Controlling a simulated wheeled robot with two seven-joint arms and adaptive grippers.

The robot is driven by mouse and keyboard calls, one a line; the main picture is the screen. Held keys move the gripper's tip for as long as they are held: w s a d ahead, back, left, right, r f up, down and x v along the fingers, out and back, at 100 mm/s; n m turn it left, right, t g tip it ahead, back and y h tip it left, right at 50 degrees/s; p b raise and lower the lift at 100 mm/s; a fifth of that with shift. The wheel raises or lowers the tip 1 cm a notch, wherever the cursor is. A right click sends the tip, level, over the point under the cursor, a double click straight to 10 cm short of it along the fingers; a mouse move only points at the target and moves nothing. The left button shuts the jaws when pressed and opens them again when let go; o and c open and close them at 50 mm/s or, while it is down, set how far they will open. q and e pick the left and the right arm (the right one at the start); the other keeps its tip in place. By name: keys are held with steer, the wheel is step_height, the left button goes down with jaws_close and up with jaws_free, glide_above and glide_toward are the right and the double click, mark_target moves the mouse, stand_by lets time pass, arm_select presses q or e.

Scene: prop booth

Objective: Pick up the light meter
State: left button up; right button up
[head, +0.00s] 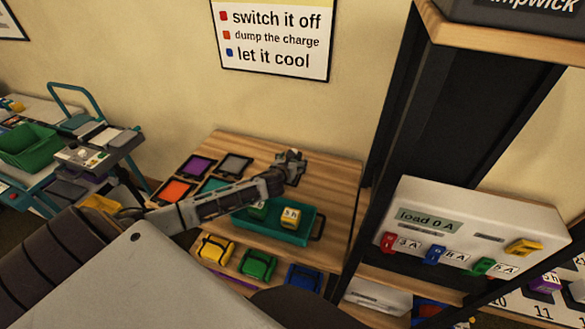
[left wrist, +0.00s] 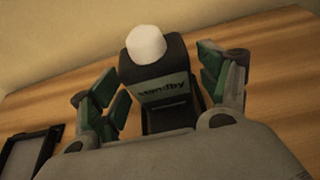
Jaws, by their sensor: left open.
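The light meter (left wrist: 165,90) is a dark block with a white dome on top and a "standby" label on its sloped face. In the left wrist view it stands upright on the wooden table, between the two fingers of my left gripper (head: 290,168). The fingers are open, one on each side of the meter; the right one is very close, and I cannot tell whether it touches. In the head view the gripper is at the back of the table and largely hides the meter. My right gripper is not in view.
The wooden table (head: 335,172) also holds a teal tray (head: 300,232) with yellow and green blocks, just in front of my left arm, and several framed colored panels to the left. A black shelf with a white load box (head: 470,218) stands close on the right.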

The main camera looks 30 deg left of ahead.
arm_select(q)
steer(key=shift+x, duration=1.35)
steer(key=shift+r, duration=0.1)
steer(key=c, duration=1.4)
steer(key=shift+r, duration=0.2)
steer(key=shift+r+p, duration=0.35)
steer(key=shift+r, duration=4.5)
